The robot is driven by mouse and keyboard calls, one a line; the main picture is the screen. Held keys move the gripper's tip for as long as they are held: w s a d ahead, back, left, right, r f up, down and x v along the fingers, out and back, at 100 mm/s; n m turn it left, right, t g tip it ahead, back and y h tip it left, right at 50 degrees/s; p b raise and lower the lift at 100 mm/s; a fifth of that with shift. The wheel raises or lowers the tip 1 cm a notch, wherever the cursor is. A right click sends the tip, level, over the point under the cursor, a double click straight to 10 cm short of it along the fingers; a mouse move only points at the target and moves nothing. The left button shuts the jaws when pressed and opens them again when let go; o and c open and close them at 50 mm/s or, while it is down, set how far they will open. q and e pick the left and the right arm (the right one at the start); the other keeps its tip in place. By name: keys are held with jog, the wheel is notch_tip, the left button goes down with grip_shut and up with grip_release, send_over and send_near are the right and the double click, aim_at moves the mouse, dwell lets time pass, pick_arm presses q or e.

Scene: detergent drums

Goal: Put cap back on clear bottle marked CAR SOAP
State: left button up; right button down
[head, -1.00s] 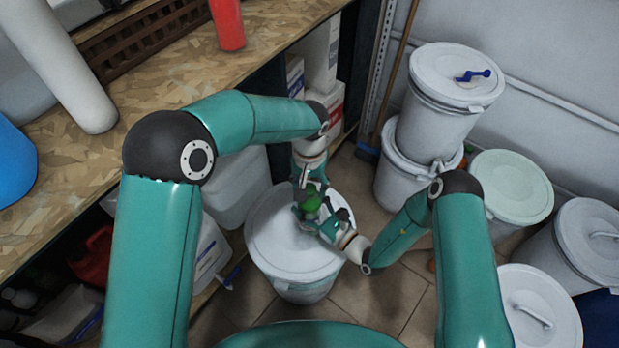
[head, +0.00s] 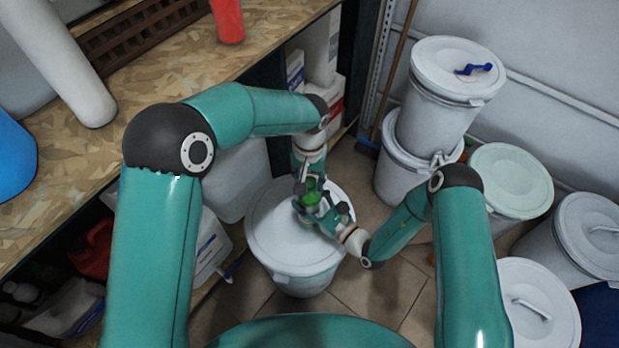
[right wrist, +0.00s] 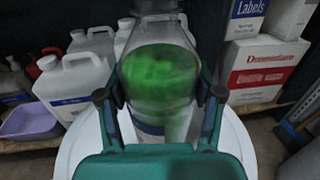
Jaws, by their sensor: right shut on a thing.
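A clear bottle with green liquid (head: 313,198) stands upright over the white lid of the drum (head: 290,245). It also fills the middle of the right wrist view (right wrist: 158,75), its top cut off by the frame edge. Any CAR SOAP marking cannot be read. My right gripper (head: 322,213) is shut on the bottle, one finger on each side in the right wrist view (right wrist: 160,98). My left gripper (head: 310,186) points down at the bottle's top. Its fingers and the bottle mouth overlap, so I cannot tell whether it holds a cap. No cap shows clearly.
The wooden workbench (head: 130,105) runs along the left, with a red cylinder (head: 228,20) on it. White jugs (right wrist: 82,85) and boxes (right wrist: 262,70) sit on the lower shelf. Stacked drums (head: 445,85) and more drums (head: 510,182) stand at right. Some tiled floor (head: 385,305) is clear.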

pick_arm(q)
jog(key=shift+o, duration=1)
jog(key=shift+r, duration=0.1)
notch_tip(320, 180, up, 12)
pick_arm(e)
jog(key=shift+c, duration=0.5)
grip_release()
pick_arm(q)
jog(key=shift+f, duration=0.2)
pick_arm(e)
jog(key=v, duration=1.2)
